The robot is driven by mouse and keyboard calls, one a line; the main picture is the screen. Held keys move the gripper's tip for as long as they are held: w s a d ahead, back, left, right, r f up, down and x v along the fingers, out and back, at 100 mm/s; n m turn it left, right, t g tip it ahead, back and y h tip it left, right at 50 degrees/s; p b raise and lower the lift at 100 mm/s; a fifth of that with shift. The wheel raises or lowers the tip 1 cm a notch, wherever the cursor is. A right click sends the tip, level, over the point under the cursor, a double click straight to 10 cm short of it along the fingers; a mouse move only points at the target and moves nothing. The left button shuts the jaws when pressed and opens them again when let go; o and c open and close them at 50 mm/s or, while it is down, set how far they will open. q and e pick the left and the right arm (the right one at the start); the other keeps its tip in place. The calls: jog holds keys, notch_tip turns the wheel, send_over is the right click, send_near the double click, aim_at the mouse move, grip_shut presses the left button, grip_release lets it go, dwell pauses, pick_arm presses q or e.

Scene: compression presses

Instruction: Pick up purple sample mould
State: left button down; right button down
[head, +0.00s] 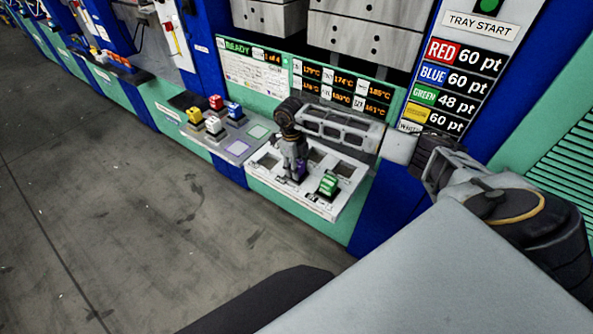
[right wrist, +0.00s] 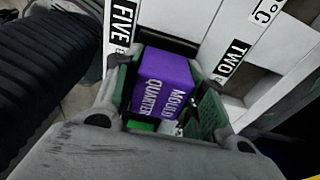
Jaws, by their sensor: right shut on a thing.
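The purple sample mould (right wrist: 163,82) sits between the two fingers of my right gripper (right wrist: 165,100) in the right wrist view, its lettered face toward the camera. In the head view the right gripper (head: 296,172) points down over the white press tray, and a bit of the purple mould (head: 300,170) shows at its fingertips. The gripper is shut on the mould. Whether the mould is clear of its slot cannot be told. My left gripper is not in view.
A green mould (head: 328,184) stands on the white tray (head: 335,209), right of the gripper. Red, white, yellow and blue moulds (head: 234,110) stand on a grey shelf (head: 237,147) to the left. The press (head: 360,35) rises behind the tray. Open floor lies at left.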

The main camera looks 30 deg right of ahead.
jog(key=shift+r+b, duration=0.7)
jog(key=shift+r, duration=4.35)
jog(key=shift+w+d+r+b, duration=0.1)
jog(key=shift+w+b, duration=0.2)
jog(key=shift+b, duration=0.05)
